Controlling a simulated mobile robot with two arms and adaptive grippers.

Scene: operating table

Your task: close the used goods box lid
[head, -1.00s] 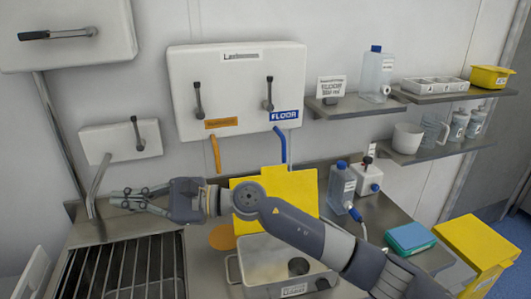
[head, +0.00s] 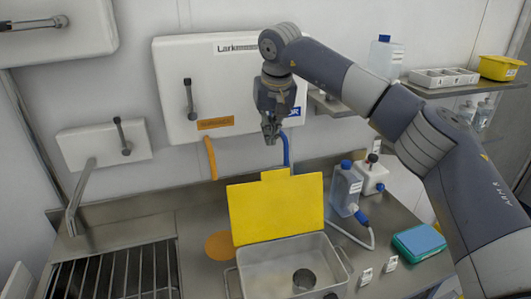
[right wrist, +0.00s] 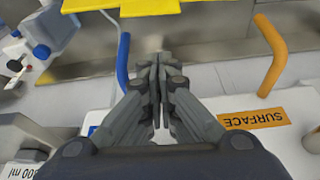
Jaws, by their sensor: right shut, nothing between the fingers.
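The used goods box (head: 325,252) is a pale open container on the steel counter, with a small round item inside. Its yellow lid (head: 272,210) stands up, open, along the box's back edge; a yellow edge (right wrist: 150,8) also shows at the top of the right wrist view. My right gripper (head: 270,136) hangs pointing down above and behind the lid's top tab, apart from it, in front of the wall panel. Its fingers (right wrist: 158,62) are shut and empty. My left gripper is not in view.
A blue hose (head: 284,150) and an orange hose (head: 210,158) hang close to the lid and gripper. Bottles (head: 345,188) and a teal pack (head: 418,241) stand right of the box. A sink with a grate (head: 115,272) lies left. Shelves (head: 465,87) are at right.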

